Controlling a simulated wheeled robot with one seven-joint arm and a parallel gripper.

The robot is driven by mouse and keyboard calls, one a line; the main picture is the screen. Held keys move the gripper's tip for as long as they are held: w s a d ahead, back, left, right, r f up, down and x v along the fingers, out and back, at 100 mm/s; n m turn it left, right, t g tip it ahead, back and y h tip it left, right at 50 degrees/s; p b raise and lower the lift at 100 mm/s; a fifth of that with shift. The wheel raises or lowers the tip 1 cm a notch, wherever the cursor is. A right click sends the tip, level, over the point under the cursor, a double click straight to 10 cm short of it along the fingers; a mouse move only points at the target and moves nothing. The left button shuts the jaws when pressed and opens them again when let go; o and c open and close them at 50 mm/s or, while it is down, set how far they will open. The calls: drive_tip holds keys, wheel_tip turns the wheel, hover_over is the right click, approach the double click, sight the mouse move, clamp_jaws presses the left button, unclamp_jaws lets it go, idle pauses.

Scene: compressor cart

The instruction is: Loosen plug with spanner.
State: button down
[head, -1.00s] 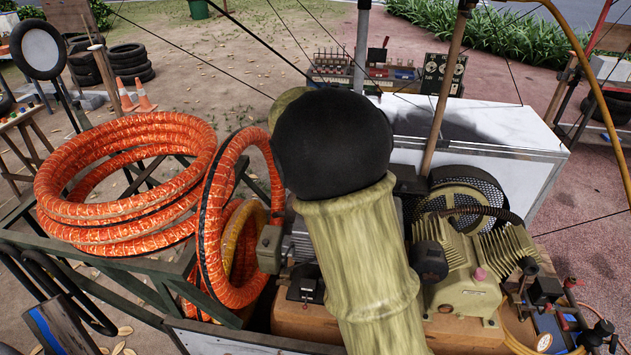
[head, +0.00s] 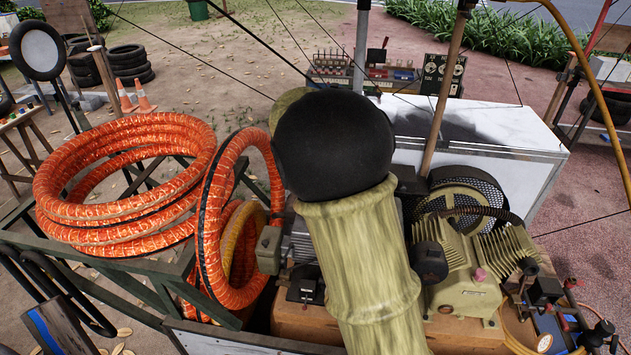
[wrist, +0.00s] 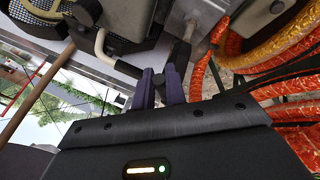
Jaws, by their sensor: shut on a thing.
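My gripper (wrist: 164,88) shows in the wrist view with two purple fingers. It is shut on a dark bar (wrist: 181,55), which looks like the spanner's handle. The bar runs up toward a grey metal fitting (wrist: 205,42) on the underside of the machine as pictured. I cannot tell whether the spanner's head sits around the plug or beside it. The plug itself cannot be made out. In the head view my own arm covers the gripper and the spanner. The compressor (head: 466,262) stands to the right of the arm, on a tan tank (head: 303,322).
Orange hose coils (head: 125,190) lie on a rack at the left, and another coil (head: 215,250) hangs close to the machine. A wooden pole (head: 445,95) and a white box (head: 500,140) stand behind. Tools and a yellow hose lie at the lower right.

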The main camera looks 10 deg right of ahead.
wheel_tip(320, 180, down, 7)
drive_tip(key=b, duration=0.6)
idle(2.4)
drive_tip(key=shift+r, duration=0.1)
drive_tip(key=n, duration=0.1)
drive_tip(key=d+n+y+p, duration=0.1)
drive_tip(key=shift+w+n+t+p, duration=0.15)
drive_tip(key=shift+n+t+p, duration=0.15)
drive_tip(key=shift+n+t, duration=0.1)
drive_tip(key=shift+d+r+n+y+p, duration=0.1)
drive_tip(key=shift+d+n+y+p, duration=0.15)
drive_tip(key=shift+n+y+p, duration=0.45)
drive_tip(key=shift+w+d+n+p, duration=0.25)
drive_tip(key=shift+n+p, duration=0.35)
drive_tip(key=shift+p, duration=1.15)
drive_tip(key=shift+t+y, duration=0.3)
